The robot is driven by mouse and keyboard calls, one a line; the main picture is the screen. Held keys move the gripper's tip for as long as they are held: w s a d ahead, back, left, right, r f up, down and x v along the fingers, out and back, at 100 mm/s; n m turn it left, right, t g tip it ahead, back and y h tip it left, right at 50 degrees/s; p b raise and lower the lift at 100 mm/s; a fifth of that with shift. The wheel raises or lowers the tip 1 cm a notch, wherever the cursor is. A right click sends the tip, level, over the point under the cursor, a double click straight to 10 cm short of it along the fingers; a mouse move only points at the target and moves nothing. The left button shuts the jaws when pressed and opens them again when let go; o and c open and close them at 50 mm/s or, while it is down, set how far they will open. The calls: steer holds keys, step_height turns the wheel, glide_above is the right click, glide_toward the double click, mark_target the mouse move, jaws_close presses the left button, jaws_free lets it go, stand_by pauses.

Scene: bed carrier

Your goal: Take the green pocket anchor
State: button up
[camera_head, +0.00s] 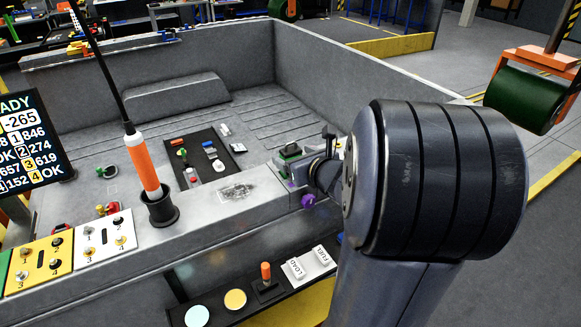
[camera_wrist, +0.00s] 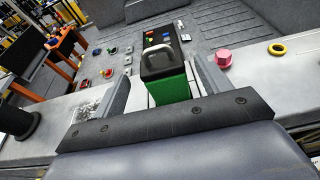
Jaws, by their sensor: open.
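The green pocket anchor (camera_wrist: 168,88) shows in the wrist view as an upright green block with a dark top and a grey loop handle. It stands at the near wall of the bed. My gripper (camera_wrist: 162,92) is open, with one grey finger on each side of the block. Gaps seem to show between block and fingers; I cannot tell if either touches. The block's lower end is hidden by the gripper's dark crossbar. In the head view, a small green part of the anchor (camera_head: 290,150) shows beside my wrist, mostly hidden.
A black panel (camera_head: 208,170) with small coloured parts lies on the bed floor. An orange-handled rod (camera_head: 144,165) stands in a black holder to the left. A pink knob (camera_wrist: 222,58) and a yellow ring (camera_wrist: 277,49) are right of the anchor. A green roller (camera_head: 524,98) hangs at the right.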

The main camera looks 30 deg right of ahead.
steer(key=shift+p+x, duration=0.3)
steer(key=shift+x, duration=2.2)
steer(key=shift+d, duration=0.2)
steer(key=c, duration=1.2)
